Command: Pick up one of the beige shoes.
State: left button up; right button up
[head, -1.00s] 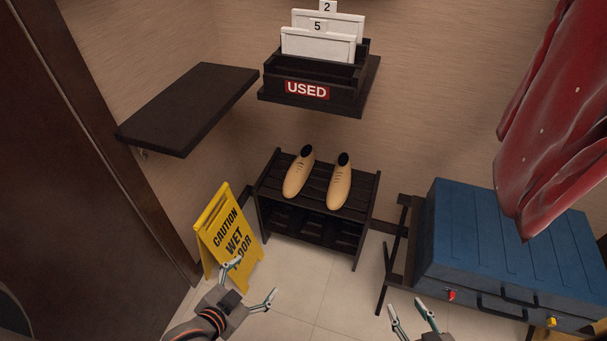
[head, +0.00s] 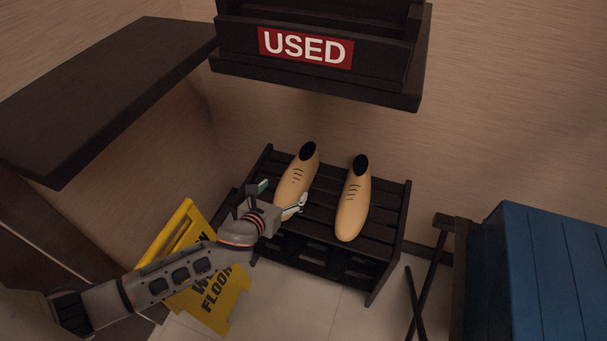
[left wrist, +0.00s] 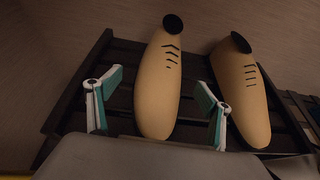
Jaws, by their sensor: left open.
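Two beige shoes stand side by side on a dark slatted rack (head: 386,208). The left shoe (head: 297,170) and the right shoe (head: 353,203) have dark openings toward the wall and toes toward me. My left gripper (head: 283,198) is open at the toe of the left shoe. In the left wrist view, the left shoe (left wrist: 158,88) lies between the two spread fingers (left wrist: 158,112), apart from both as far as I can see. The right shoe (left wrist: 241,95) is just beyond the right finger. My right gripper is out of the head view.
A yellow wet floor sign (head: 222,300) stands left of the rack, behind my left arm. A dark shelf (head: 110,85) and a box marked USED (head: 305,47) hang above. A blue case (head: 540,270) is at the right. Bare floor lies in front of the rack.

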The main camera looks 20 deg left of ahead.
aim_at(294, 179)
pick_arm(q)
jog(key=shift+b+x, duration=0.4)
jog(key=shift+x, duration=0.95)
jog(key=b+x, duration=0.2)
jog(key=x, duration=0.2)
jog(key=shift+w+d+f, duration=0.1)
jog(key=shift+w+d, duration=0.05)
jog(key=shift+w, duration=0.3)
jog(key=shift+w+r, duration=0.1)
jog(key=shift+r, duration=0.2)
jog(key=shift+c, duration=0.4)
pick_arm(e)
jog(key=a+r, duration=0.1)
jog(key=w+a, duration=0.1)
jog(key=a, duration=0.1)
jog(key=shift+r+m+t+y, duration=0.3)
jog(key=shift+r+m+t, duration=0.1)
pick_arm(q)
jog(key=c, duration=1.4)
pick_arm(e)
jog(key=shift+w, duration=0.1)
